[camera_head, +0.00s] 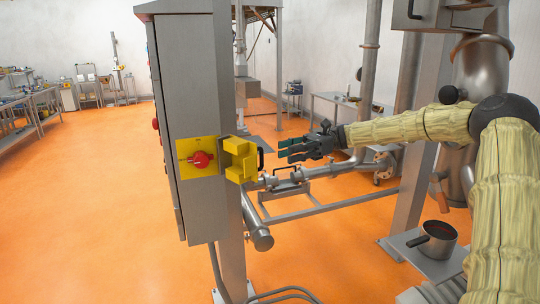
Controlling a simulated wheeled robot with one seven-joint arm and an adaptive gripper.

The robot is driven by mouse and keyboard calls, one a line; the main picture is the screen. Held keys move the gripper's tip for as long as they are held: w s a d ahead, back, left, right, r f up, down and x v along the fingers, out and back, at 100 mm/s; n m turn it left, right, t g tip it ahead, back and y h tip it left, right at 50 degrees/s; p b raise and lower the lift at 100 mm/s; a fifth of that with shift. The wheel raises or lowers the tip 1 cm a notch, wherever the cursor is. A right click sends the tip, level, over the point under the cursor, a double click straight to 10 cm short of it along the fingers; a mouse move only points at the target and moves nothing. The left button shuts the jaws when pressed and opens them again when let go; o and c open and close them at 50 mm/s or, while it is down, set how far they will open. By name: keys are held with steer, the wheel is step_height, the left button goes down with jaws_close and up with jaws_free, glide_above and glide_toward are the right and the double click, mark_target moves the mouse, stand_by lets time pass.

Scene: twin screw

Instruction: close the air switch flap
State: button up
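The air switch is a yellow plate (186,158) with a red knob (201,160) on the side of a grey metal cabinet. Its yellow flap (238,163), a block-like cover, stands swung open to the right of the plate, so the red knob is exposed. My gripper (284,149) is to the right of the flap, at about its height in the picture, with the fingers pointing left. The dark fingers are apart with nothing between them. A gap shows between the fingertips and the flap; its depth is hard to judge.
The grey cabinet (190,90) stands at the left of the flap. Pipes and a metal frame (325,205) lie below my gripper. A steel post (410,190) and a pot (437,240) on a ledge are to the right. The orange floor at left is open.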

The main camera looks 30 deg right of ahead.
steer(key=a+p, duration=0.2)
steer(key=a, duration=0.7)
steer(key=shift+r+p, duration=0.15)
steer(key=shift+p, duration=0.15)
steer(key=shift+s+d, duration=0.1)
steer(key=shift+d, duration=0.15)
steer(key=shift+c, duration=1.2)
steer(key=shift+d, duration=0.15)
jaws_close()
